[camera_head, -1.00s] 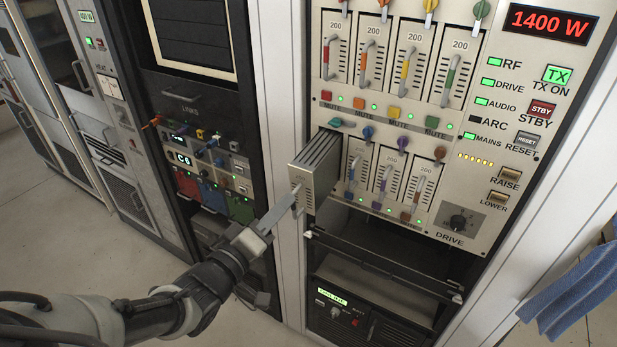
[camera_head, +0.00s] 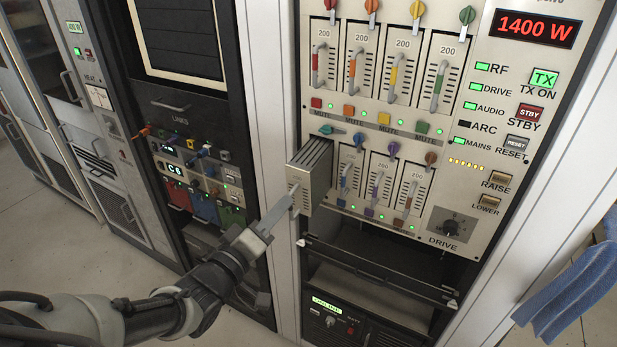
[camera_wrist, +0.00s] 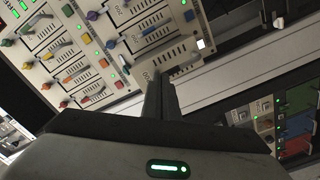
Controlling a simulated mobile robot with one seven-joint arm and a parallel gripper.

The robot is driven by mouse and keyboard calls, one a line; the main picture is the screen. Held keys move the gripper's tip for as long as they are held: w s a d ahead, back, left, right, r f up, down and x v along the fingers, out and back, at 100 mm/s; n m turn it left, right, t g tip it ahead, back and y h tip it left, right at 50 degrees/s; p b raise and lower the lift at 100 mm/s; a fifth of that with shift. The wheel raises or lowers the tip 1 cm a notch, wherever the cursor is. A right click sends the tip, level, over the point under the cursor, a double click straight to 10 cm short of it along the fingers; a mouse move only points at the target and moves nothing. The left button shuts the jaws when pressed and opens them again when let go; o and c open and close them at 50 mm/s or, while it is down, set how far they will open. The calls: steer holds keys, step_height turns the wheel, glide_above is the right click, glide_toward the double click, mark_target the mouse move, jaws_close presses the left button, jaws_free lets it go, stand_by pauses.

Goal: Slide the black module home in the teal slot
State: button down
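The module (camera_head: 307,187), grey-fronted with dark fins along its top, sticks partway out of the leftmost lower-row slot. A teal knob (camera_head: 331,130) sits above that slot, turned sideways. My gripper (camera_head: 292,198) reaches from the lower left to the module's front, and its fingers look closed on the handle there. In the wrist view, the two fingers (camera_wrist: 160,92) stand close together against the module's slotted front (camera_wrist: 165,60). The handle itself is mostly hidden by the fingers, and the slot's inside is hidden by the module.
Modules with blue, purple and brown knobs fill the slots to the right; a full row (camera_head: 385,65) sits above. An open dark bay with a rail (camera_head: 380,270) lies below. A patch rack (camera_head: 205,165) with cables stands left. A blue cloth (camera_head: 575,290) hangs at lower right.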

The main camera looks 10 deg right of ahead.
mark_target(307, 178)
steer(key=shift+b+x, duration=2.35)
steer(key=shift+x, duration=3.65)
